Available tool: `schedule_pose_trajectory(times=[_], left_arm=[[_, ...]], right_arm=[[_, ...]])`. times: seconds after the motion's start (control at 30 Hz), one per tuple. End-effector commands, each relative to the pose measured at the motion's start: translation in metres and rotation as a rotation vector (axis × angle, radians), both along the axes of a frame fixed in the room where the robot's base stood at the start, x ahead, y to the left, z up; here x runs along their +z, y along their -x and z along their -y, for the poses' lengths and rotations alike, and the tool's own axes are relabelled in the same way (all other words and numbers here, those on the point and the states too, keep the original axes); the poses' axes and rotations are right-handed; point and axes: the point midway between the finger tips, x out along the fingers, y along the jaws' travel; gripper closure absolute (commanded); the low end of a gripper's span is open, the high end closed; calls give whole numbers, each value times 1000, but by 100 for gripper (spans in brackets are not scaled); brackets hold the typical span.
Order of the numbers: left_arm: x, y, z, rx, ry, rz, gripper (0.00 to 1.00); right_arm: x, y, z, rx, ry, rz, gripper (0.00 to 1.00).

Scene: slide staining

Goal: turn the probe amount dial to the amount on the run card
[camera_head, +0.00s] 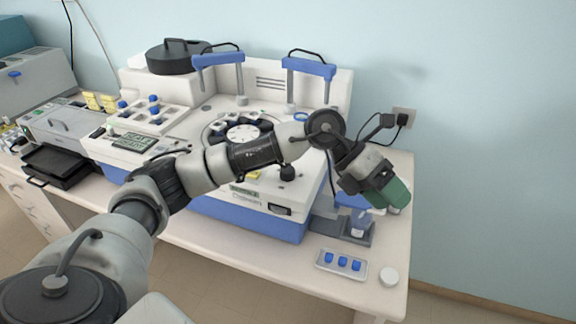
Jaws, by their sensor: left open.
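A white and blue staining machine (250,226) stands on the bench. A small black knob (287,173) sits on its right front, just below my left forearm; I cannot tell whether it is the probe amount dial. Its marks are too small to read. A round white disc (242,133) lies in a dark ring on the machine's top. I cannot make out a run card. My left gripper (387,195) is at the bench's right side, pointing down and right, apart from the knob. Its end shows green. It is open. My right gripper is not in view.
A blue and grey device (357,228) stands below my left gripper. A screen (134,142) and black tray (58,165) are at the left. My left arm crosses over the machine.

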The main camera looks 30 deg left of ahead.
Motion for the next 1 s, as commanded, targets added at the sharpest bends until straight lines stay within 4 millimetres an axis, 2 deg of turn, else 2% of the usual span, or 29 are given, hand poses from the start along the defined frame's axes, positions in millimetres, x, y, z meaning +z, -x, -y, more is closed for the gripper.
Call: schedule_pose_trajectory(times=[0.03, 0.2, 0.3, 0.4, 0.5, 0.63, 1.0], left_arm=[[3, -10, -29, -2, -153, 25, 37], [19, -25, -129, 50, -616, 6, 37], [36, -25, -178, 108, -808, -35, 37], [50, -22, -210, 154, -925, -73, 37], [56, -20, -225, 177, -981, -97, 37], [49, -19, -229, 181, -996, -105, 37], [-17, -18, -228, 178, -993, -106, 37]], right_arm=[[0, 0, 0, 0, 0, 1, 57], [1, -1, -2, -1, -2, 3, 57], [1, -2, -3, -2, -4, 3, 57], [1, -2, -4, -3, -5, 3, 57], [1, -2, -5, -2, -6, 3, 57], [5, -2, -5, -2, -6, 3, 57], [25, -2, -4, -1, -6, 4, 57]])
